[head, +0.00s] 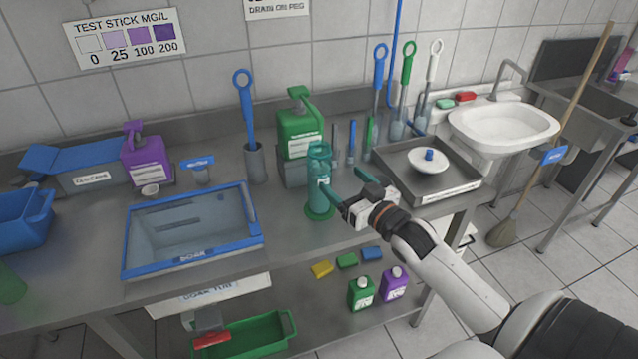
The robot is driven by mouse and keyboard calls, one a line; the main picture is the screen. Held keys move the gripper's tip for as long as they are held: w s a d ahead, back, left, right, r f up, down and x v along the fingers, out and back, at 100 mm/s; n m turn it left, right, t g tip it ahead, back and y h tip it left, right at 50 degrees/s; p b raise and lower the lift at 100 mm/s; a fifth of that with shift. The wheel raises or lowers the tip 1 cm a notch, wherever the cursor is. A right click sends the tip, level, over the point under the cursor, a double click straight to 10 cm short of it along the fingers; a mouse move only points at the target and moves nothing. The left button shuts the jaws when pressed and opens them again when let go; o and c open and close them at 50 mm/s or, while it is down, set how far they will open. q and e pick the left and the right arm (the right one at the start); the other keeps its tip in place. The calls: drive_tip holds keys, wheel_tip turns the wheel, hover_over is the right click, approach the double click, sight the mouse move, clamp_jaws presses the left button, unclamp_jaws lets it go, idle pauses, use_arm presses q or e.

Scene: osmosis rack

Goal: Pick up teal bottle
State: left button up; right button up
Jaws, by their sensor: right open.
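The teal bottle (318,170) stands upright on the metal counter, in front of the green pump bottle. A green ring shows around its base. My right gripper (342,190) comes in from the lower right and is open. Its fingers point left toward the bottle, close to its right side. I cannot tell whether a finger touches the bottle or only overlaps it in the picture. My left gripper is not in view.
The green pump bottle (299,130) stands right behind. A blue-rimmed tub (126,243) lies to the left, and a blue brush stands in a grey holder (255,163). A metal tray (455,187) with a white dish is to the right. The counter's front edge is near.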

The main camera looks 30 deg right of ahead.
sight(327, 168)
drive_tip(key=w+p, duration=0.1)
drive_tip(key=w, duration=0.5)
drive_tip(key=shift+w, duration=0.15)
drive_tip(key=shift+w+a, duration=0.1)
drive_tip(key=shift+w, duration=0.15)
drive_tip(key=w+p, duration=0.1)
drive_tip(key=w, duration=0.1)
drive_tip(key=w+p, duration=0.1)
drive_tip(key=w, duration=0.1)
drive_tip(key=shift+w+f, duration=0.2)
drive_tip(key=shift+w, duration=0.2)
drive_tip(key=shift+s+a, duration=0.1)
drive_tip(key=shift+c, duration=0.8)
drive_tip(key=c, duration=1.3)
drive_tip(key=shift+r, duration=0.1)
